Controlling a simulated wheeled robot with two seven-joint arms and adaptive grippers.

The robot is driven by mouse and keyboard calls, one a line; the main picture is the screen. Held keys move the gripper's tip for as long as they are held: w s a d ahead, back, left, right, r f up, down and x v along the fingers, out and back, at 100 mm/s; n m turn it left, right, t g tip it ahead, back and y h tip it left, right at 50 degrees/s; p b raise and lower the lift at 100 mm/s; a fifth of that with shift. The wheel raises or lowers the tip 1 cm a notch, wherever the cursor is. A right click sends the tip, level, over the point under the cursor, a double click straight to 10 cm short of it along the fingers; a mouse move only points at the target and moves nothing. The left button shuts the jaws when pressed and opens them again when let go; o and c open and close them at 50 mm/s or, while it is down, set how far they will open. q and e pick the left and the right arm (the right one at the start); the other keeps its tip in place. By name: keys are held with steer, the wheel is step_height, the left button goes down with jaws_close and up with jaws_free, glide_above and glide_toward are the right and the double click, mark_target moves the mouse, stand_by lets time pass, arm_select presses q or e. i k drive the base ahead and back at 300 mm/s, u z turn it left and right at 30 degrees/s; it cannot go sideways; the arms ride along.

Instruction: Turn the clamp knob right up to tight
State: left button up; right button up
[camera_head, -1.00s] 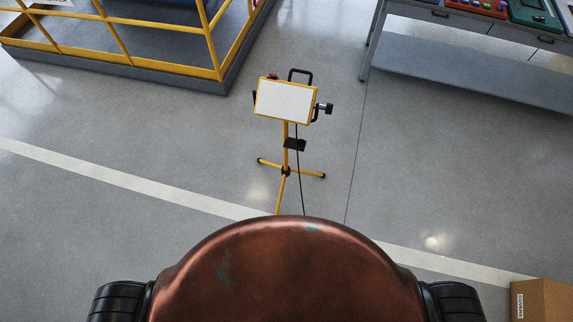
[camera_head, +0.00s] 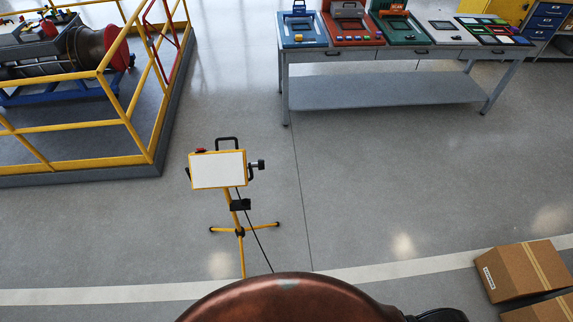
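A yellow-framed work light (camera_head: 218,169) with a white panel stands on a yellow tripod (camera_head: 240,232) in the middle left of the head view. A black clamp knob (camera_head: 258,165) sticks out from the right side of its frame. A black handle is on top, with a small red part at the top left corner. The knob is too small to tell how tight it is. Neither of my grippers is in view.
A grey workbench (camera_head: 390,93) with several coloured cases stands at the back. A yellow-railed platform (camera_head: 150,140) with machinery is at the left. Cardboard boxes (camera_head: 520,268) lie at the lower right. The floor around the tripod is clear; a dark cable trails from the light.

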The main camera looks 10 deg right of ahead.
mark_target(260, 162)
steer(key=z, duration=0.9)
steer(key=i, duration=1.05)
steer(key=u, duration=1.2)
